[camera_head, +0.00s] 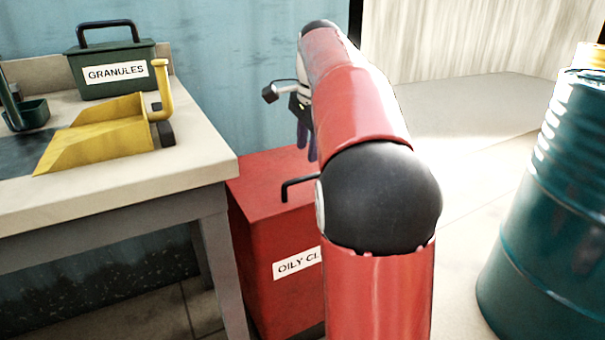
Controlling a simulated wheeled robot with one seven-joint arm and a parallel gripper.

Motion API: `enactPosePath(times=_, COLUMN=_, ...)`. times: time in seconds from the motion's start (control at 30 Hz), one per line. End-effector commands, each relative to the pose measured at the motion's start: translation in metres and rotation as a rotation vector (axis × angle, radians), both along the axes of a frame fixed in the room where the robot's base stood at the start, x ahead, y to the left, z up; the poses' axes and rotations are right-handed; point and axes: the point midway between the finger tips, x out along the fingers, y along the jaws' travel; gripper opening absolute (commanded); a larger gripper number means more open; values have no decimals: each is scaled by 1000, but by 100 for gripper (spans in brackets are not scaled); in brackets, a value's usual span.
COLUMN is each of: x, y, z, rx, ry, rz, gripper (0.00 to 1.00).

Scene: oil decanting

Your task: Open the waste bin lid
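The waste bin (264,255) is a red box on the floor beside the bench, with a partly hidden white label reading "OILY CL". Its red lid (262,185) looks shut, with a black bar handle (296,183) at its front edge. My red and black arm stands in front of the bin and hides its right side. My gripper (308,150) shows only partly past the left side of my arm, above the rear part of the lid in the picture. Its dark fingers point down. I cannot tell the finger gap or any contact with the lid.
A bench (130,195) at left holds a green box labelled "GRANULES" (113,75), a yellow scoop (100,135) and a small green container (30,113). A teal drum (555,210) stands at right. Pale floor (465,120) lies open between my arm and the drum.

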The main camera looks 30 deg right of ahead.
Motion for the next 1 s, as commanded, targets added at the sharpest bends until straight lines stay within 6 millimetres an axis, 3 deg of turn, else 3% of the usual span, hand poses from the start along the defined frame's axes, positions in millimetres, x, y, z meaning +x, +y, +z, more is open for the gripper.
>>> enactPosePath(times=0.4, x=11, y=1, z=-62, rx=1, ry=2, rz=-1, gripper=35)
enactPosePath(times=0.83, x=14, y=1, z=-73, rx=0, ry=-1, rz=0, gripper=35)
enactPosePath(times=1.0, x=14, y=1, z=-73, rx=0, ry=-1, rz=0, gripper=14)
